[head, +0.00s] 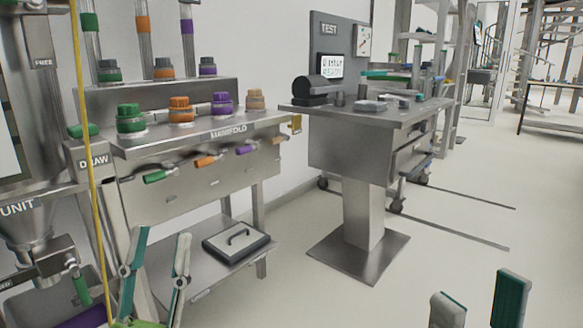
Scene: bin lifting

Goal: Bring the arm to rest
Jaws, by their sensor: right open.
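My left gripper (162,238) is at the lower left of the head view. Its two green-padded fingers point up and stand apart, with nothing between them. It shows in front of the steel manifold bench (212,150) and its lower shelf. My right gripper (480,288) is at the bottom right edge. Its two fingertips are apart, with only bare floor between them. Most of the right gripper and its arm lie below the picture. I cannot tell whether the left gripper touches the bench.
The manifold has green, orange, purple and tan caps and handles. A dark case (237,243) lies on its shelf. A pedestal test table (350,122) stands in the middle. A yellow cord (88,150) hangs at left. The floor (470,210) at right is mostly clear.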

